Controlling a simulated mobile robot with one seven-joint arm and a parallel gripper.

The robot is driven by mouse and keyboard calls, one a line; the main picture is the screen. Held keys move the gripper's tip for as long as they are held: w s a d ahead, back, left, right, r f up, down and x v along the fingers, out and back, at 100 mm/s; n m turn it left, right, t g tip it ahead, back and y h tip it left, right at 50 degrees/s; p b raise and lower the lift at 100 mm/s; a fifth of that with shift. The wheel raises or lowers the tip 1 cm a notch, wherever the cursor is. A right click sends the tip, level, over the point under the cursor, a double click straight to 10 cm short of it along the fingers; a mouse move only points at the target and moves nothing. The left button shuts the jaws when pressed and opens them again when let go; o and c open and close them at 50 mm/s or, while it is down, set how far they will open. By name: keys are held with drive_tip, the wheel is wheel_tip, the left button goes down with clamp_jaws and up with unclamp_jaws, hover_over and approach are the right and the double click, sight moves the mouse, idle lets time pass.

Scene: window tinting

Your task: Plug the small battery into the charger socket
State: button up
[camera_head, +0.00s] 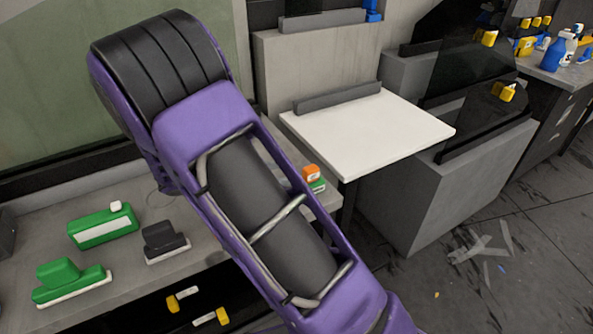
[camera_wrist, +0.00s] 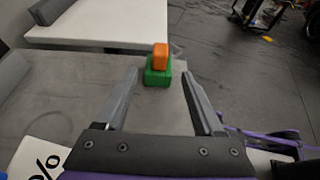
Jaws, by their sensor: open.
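In the wrist view my gripper (camera_wrist: 160,76) is open, its two fingers spread with nothing held between them. A small orange block (camera_wrist: 161,55) stands on a green block (camera_wrist: 157,72) on the grey worktop, ahead between the fingertips. I cannot tell for sure which is battery and which is charger, or whether they are joined. In the head view the orange block (camera_head: 311,173) and green block (camera_head: 317,186) show just right of my purple arm, near the worktop's right end. My gripper is hidden there.
On the grey worktop (camera_head: 62,203) lie a green box with a white cap (camera_head: 103,225), a dark block with a pale base (camera_head: 165,241) and a green tool (camera_head: 70,282). A white table (camera_head: 368,132) stands beyond. Yellow-handled items (camera_head: 211,318) lie below.

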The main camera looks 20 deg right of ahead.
drive_tip(key=shift+v, duration=1.75)
drive_tip(key=shift+d, duration=0.1)
